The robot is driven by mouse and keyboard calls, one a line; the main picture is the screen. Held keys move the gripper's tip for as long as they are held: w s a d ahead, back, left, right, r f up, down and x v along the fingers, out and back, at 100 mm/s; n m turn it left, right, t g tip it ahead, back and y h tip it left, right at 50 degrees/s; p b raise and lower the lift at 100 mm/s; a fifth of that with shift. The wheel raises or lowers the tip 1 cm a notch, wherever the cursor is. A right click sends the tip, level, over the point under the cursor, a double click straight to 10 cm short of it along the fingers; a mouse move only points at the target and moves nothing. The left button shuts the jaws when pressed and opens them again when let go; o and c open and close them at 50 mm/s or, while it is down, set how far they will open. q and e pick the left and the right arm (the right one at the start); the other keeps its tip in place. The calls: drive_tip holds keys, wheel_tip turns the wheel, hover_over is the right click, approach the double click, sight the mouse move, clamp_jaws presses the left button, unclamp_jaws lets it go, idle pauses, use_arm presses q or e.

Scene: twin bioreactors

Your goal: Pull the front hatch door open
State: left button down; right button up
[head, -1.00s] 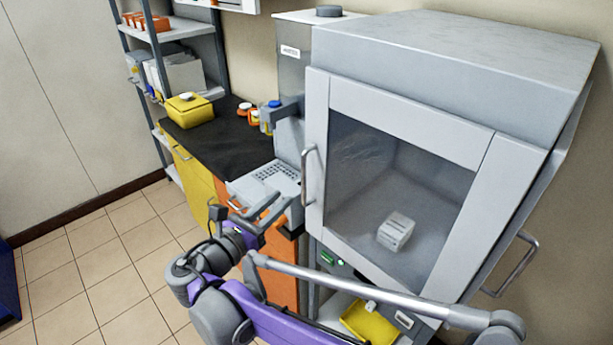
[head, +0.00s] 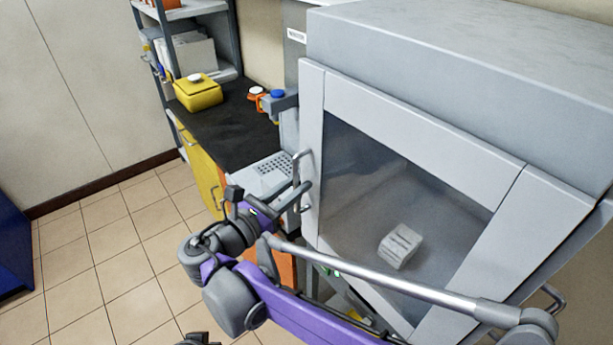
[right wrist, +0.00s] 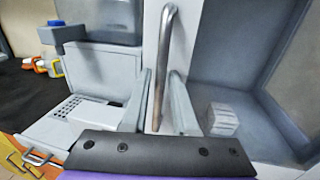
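The front hatch door (head: 415,125) is a pale grey frame around a dark window on the large cabinet, and it looks shut. Its metal bar handle (right wrist: 163,70) stands upright along the door's left side. In the head view the handle (head: 301,165) is partly covered by my right gripper (head: 299,197). In the right wrist view my right gripper (right wrist: 162,80) has one finger on each side of the handle, with gaps visible, so it is open around the bar. My left gripper cannot be made out; only a small dark piece shows at the bottom edge.
A white block (head: 400,246) sits behind the window. Left of the cabinet are a grey device with a perforated top (head: 268,172), a black counter (head: 225,130) with a yellow box (head: 198,94), and a shelf rack. Tiled floor at left is clear.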

drive_tip(key=shift+w+d, duration=0.2)
drive_tip(key=shift+w, duration=0.05)
drive_tip(key=shift+s, duration=0.1)
drive_tip(key=shift+a, duration=0.1)
drive_tip(key=shift+c, duration=0.3)
clamp_jaws()
idle(0.9)
